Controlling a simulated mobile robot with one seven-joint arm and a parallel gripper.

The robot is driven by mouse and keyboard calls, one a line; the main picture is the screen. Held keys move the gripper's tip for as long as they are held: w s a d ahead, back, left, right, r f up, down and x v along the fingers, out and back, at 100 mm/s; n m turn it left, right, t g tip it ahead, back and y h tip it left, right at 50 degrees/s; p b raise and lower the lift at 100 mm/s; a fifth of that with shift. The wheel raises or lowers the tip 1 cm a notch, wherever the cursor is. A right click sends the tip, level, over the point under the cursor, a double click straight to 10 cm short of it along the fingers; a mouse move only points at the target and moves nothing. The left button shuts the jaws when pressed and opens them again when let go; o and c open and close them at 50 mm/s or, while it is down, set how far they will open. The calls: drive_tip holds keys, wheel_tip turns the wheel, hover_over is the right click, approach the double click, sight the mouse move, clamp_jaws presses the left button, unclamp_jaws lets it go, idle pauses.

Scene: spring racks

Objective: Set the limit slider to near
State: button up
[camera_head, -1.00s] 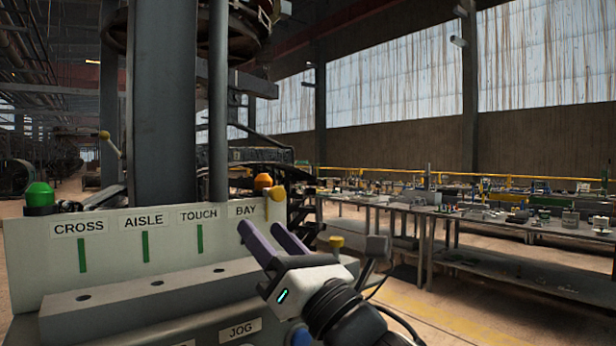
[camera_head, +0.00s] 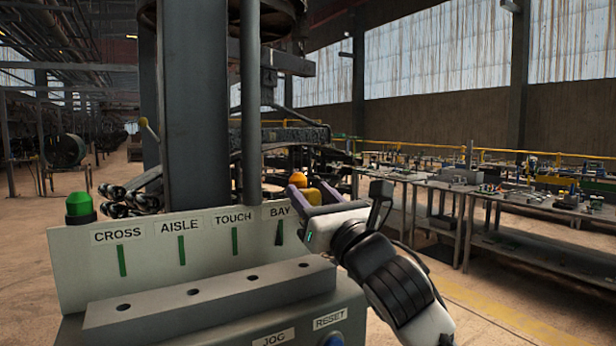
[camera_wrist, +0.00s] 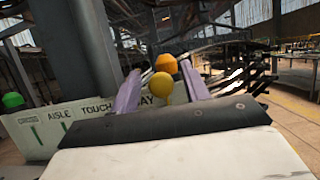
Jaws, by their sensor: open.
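No label reading "limit" or "near" is legible, so I cannot tell for sure which part is the limit slider. A round yellow knob (camera_wrist: 161,88) shows between my purple fingers in the wrist view. In the head view a yellow part (camera_head: 314,196), apparently the same knob, shows by the fingers at the right end of the labelled panel (camera_head: 75,270). My gripper (camera_head: 300,201) is open there; it also shows in the wrist view (camera_wrist: 160,70). I cannot tell whether the fingers touch the knob. Its lower part is hidden behind my gripper.
An orange dome (camera_head: 298,179) stands just behind the knob. A green dome (camera_head: 80,205) tops the panel's left end. A grey block with holes (camera_head: 210,295) and JOG and RESET labels lie in front. A thick grey column (camera_head: 190,110) rises behind. Workbenches (camera_head: 430,185) stand right.

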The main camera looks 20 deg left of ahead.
drive_tip(key=shift+x, duration=1.05)
clamp_jaws()
